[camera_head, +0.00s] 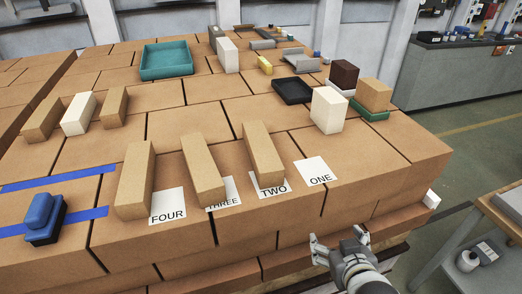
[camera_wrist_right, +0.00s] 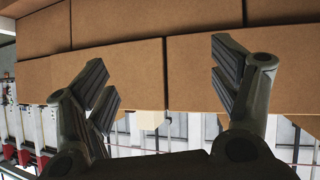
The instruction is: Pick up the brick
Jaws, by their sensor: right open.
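Three long tan bricks stand in a row on the box surface: one (camera_head: 136,180) by the label FOUR (camera_head: 168,206), one (camera_head: 203,170) by the label THREE (camera_head: 223,192), and one (camera_head: 263,154) by the label TWO (camera_head: 272,189). The label ONE (camera_head: 315,171) has no brick on it. My right gripper (camera_head: 338,240) is at the front edge of the boxes, below and right of the labels. It is open and empty. In the right wrist view its spread fingers (camera_wrist_right: 160,85) face the box sides, with no brick between them. My left gripper is not seen.
A white block (camera_head: 328,110), a black tray (camera_head: 293,91), a brown block (camera_head: 344,74) and a tan block (camera_head: 374,94) stand behind the labels. A teal tray (camera_head: 166,61) is farther back. A blue object (camera_head: 42,217) sits at left. The surface around ONE is clear.

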